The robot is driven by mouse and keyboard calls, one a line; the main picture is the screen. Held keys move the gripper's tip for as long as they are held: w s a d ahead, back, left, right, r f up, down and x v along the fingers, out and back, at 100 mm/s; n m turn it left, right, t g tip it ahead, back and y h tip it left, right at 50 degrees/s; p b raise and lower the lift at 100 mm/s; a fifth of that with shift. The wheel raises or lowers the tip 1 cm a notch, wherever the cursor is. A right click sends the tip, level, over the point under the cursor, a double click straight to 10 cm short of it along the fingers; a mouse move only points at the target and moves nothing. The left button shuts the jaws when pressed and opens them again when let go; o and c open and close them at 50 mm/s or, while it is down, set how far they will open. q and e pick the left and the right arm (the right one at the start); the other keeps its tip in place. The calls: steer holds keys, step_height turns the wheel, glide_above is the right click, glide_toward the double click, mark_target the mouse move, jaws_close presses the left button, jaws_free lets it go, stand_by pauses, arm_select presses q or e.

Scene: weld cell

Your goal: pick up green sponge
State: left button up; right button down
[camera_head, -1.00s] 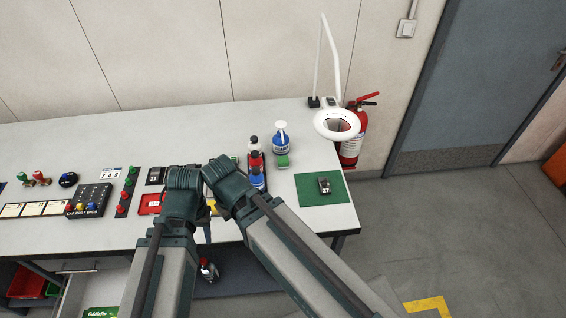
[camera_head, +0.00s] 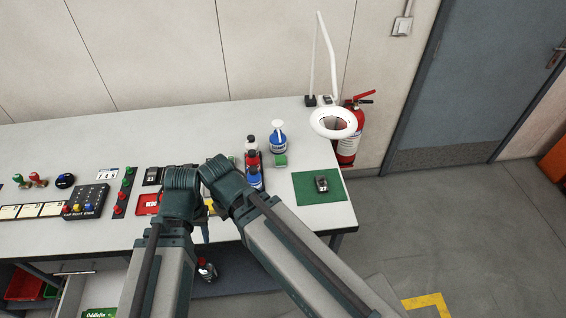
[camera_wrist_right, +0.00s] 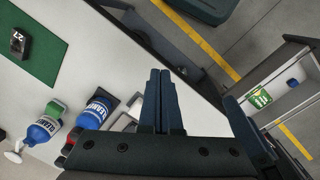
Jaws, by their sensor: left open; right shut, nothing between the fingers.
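The green sponge (camera_head: 280,160) is a small block on the bench, just in front of the blue-and-white spray bottle (camera_head: 277,138). It also shows in the right wrist view (camera_wrist_right: 55,108), beside the blue bottle there. My left gripper (camera_head: 206,229) is mostly hidden behind my arms in the head view; only a dark part shows near the bench's front edge, apart from the sponge. My right gripper (camera_wrist_right: 160,98) has its fingers together and empty in the right wrist view, with the sponge off to the left. My arms hide the right gripper in the head view.
A green mat (camera_head: 305,190) with a small dark device (camera_head: 321,184) lies to the right. A white magnifier lamp (camera_head: 333,122) stands at the back right corner.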

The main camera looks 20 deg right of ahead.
mark_target(282, 162)
stand_by(0.4)
